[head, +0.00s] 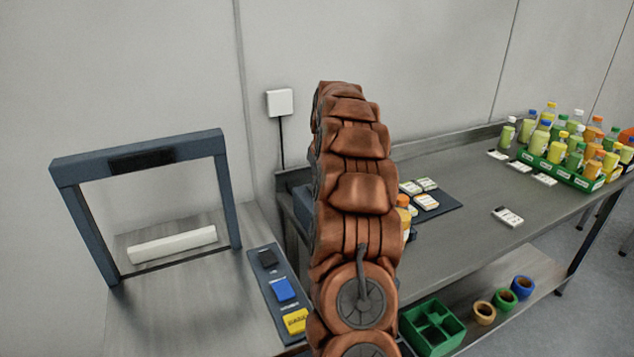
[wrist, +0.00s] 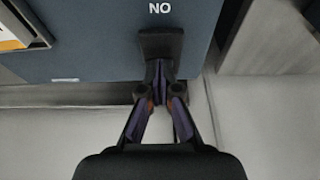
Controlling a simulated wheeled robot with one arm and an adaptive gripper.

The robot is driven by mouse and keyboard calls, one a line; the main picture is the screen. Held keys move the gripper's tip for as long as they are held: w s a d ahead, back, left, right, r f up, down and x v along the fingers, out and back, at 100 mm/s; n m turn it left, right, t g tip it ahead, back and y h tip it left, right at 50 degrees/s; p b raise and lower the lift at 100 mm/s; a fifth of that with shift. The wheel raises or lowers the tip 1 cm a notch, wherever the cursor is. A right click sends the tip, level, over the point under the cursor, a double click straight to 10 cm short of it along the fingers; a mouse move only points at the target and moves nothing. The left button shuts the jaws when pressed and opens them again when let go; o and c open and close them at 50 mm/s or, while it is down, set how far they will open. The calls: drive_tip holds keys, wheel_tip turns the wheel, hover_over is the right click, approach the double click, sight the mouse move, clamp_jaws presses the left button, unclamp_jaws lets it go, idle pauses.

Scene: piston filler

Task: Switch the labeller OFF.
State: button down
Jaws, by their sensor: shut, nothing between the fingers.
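A dark blue-grey surface (wrist: 90,45) fills the top of the wrist view; I take it to be the labeller. It bears the white letters "NO" (wrist: 160,8), which may be "ON" seen upside down. A black block-like part (wrist: 160,45), perhaps the switch, sits just below the letters. My gripper (wrist: 160,80) is shut and empty, its tips at the lower edge of this part; I cannot tell whether they touch. In the head view my arm hides the gripper and most of a dark blue body (head: 300,190) at the bench's left end.
A dark blue arch (head: 138,158) with a white bar stands on the left table, beside a strip with black, blue and yellow pieces (head: 283,289). On the right bench are cards, bottles and a green crate (head: 560,172). A green divided box (head: 432,327) and tape rolls lie below.

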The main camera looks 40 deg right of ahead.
drive_tip(key=shift+s+r, duration=0.1)
drive_tip(key=shift+s, duration=0.1)
drive_tip(key=r, duration=0.2)
drive_tip(key=r+p, duration=0.1)
drive_tip(key=r, duration=0.1)
drive_tip(key=shift+w, duration=0.3)
drive_tip(key=w+d+b+v, duration=0.1)
drive_tip(key=v, duration=0.8)
drive_tip(key=shift+w+r+b, duration=0.25)
drive_tip(key=shift+r+b, duration=0.1)
drive_tip(key=shift+r, duration=0.2)
drive_tip(key=shift+a+r, duration=0.1)
drive_tip(key=shift+a, duration=0.05)
